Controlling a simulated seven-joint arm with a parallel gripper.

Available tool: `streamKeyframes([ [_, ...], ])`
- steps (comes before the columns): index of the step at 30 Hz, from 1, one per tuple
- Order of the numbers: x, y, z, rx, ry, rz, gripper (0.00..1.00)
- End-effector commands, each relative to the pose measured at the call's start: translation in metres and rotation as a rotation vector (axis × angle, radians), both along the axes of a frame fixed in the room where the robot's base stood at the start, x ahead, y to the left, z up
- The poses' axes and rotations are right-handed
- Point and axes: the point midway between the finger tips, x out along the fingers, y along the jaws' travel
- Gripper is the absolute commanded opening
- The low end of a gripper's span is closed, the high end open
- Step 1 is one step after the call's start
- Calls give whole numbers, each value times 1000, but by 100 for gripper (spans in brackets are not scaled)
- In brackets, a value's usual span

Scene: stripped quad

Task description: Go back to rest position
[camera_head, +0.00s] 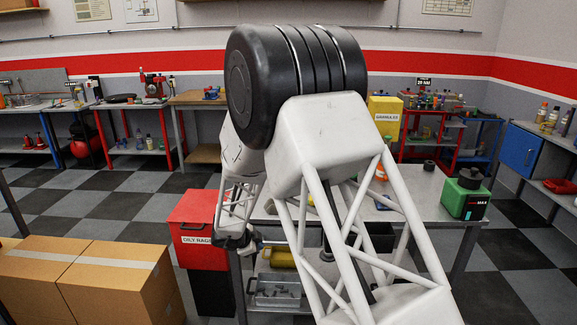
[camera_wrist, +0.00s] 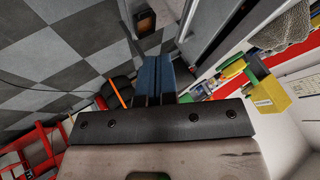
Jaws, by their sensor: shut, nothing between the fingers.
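My gripper (camera_wrist: 153,62) shows in the wrist view, its two fingers side by side and closed together with nothing between them. Its dark mounting bar with bolts spans the lower part of that view. In the head view my white and black arm fills the middle, bent at a large black joint. The dark end of the arm (camera_head: 234,242) hangs low beside the red bin labelled oily rags (camera_head: 196,225), in front of the workbench; its fingers are too small to make out there. I cannot tell how far it is from the bin.
The grey workbench (camera_head: 420,192) stands behind my arm, with a green device (camera_head: 463,198) at its right. A metal tray (camera_head: 275,292) sits on its lower shelf. Cardboard boxes (camera_head: 105,280) stand at the lower left. The checkered floor (camera_head: 110,207) is open at left.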

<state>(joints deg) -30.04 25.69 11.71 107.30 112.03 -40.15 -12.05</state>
Motion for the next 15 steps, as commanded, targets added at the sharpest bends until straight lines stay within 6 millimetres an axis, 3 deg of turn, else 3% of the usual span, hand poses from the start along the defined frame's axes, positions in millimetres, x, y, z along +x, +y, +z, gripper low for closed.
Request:
streamKeyframes([
  [8,7,-18,45,44,-60,104,0],
  [15,6,-40,103,93,-128,258,0],
])
